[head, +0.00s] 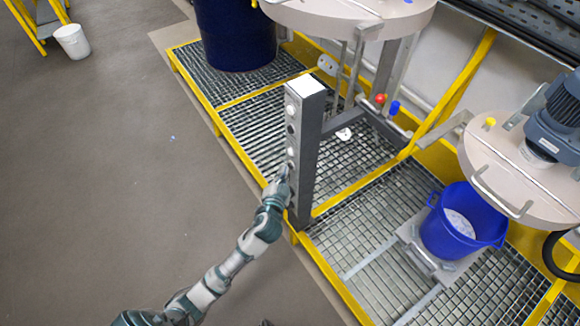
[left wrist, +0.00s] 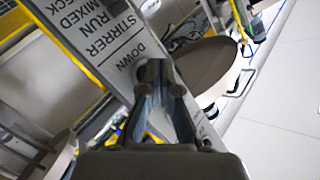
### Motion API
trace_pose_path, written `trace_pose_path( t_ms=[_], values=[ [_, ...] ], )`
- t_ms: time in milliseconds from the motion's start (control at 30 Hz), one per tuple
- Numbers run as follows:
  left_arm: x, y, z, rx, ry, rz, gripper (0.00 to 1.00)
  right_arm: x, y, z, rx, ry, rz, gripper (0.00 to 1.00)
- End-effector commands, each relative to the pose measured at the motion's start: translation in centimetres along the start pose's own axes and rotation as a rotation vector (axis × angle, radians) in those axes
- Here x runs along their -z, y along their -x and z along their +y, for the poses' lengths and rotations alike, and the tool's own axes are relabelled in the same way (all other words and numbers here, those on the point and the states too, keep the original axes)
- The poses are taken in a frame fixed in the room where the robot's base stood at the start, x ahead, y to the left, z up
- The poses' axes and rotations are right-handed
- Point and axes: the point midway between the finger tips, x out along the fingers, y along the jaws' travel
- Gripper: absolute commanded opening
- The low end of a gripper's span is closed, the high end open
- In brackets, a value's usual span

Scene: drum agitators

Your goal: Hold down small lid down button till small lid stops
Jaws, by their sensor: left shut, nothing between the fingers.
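A grey control post (head: 308,150) stands upright on the grating, with a column of white and dark buttons on its left face. My left gripper (head: 284,172) is shut and empty, its tip at the lower buttons of that face. In the left wrist view the shut fingers (left wrist: 166,78) lie over the labelled panel (left wrist: 105,45), close to the word "DOWN". The button under the fingertips is hidden, so I cannot tell if it is pressed. The small round lid (head: 490,150), with a blue motor, is above a blue bucket (head: 462,222). My right gripper is not in view.
A larger round lid (head: 350,14) is behind the post, with a dark blue drum (head: 237,40) to its left. Yellow-edged metal grating (head: 385,290) carries the equipment. The grey floor (head: 120,170) to the left is mostly clear.

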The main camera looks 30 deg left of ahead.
Motion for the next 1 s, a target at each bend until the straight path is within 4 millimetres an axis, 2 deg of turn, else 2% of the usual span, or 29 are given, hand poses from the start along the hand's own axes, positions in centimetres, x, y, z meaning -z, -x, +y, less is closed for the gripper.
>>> trace_pose_path(
  t_ms=[1000],
  values=[
    [0.38, -0.78, 0.40, 0.000, 0.002, 0.000, 0.00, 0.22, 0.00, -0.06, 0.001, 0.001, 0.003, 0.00]
  ],
)
